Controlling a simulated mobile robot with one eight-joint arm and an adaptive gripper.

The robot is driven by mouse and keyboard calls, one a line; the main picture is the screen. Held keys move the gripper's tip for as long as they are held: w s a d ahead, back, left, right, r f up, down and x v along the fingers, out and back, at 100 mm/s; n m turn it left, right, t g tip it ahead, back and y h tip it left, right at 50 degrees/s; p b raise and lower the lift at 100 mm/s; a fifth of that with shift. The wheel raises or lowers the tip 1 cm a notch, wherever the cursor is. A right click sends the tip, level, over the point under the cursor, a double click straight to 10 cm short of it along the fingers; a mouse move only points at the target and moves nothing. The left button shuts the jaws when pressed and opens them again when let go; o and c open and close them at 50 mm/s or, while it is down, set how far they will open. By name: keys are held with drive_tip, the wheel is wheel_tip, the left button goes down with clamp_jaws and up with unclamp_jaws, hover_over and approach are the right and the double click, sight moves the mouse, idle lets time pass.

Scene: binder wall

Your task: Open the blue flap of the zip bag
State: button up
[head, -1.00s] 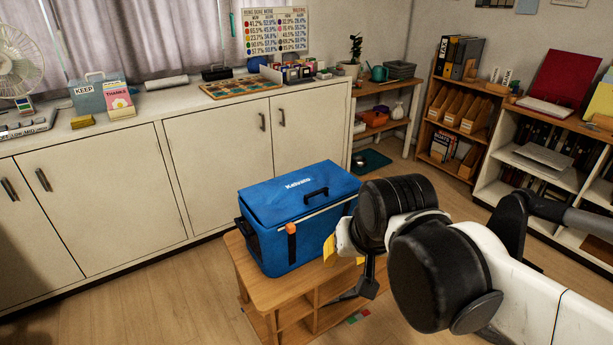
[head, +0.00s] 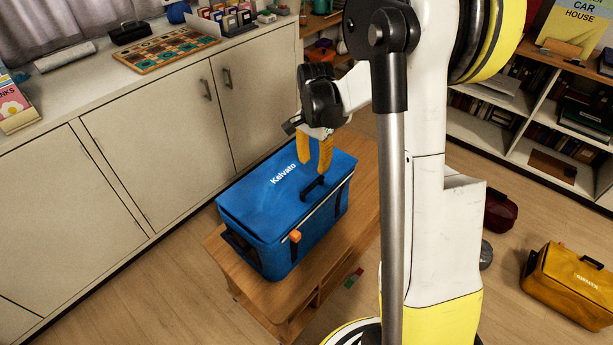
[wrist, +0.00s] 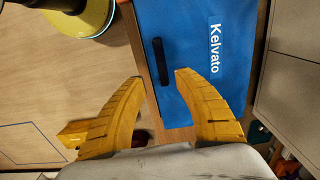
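The blue zip bag (head: 272,235) marked "Kelvato" stands upright on a small wooden table. Its blue flap (head: 258,193) lies flat and closed on top, with a black handle (head: 313,187) near its right side. An orange tab (head: 295,236) hangs on the near side. My gripper (head: 314,165) has yellow fingers pointing down, above the flap's right part near the handle. In the wrist view the fingers (wrist: 160,78) are apart and empty, and the handle (wrist: 158,62) shows just beyond the gap between their tips. I cannot tell how high the fingertips are above it.
The wooden table (head: 362,190) has bare surface right of the bag. White cabinets (head: 150,170) stand close behind and left. A yellow bag (head: 568,285) and a dark red bag (head: 500,212) lie on the floor at right. A bookshelf (head: 478,130) stands at the back right.

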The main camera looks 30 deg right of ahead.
sight(313, 183)
wheel_tip(313, 183, down, 9)
drive_tip(key=b, duration=0.3)
drive_tip(key=shift+r, duration=0.1)
clamp_jaws()
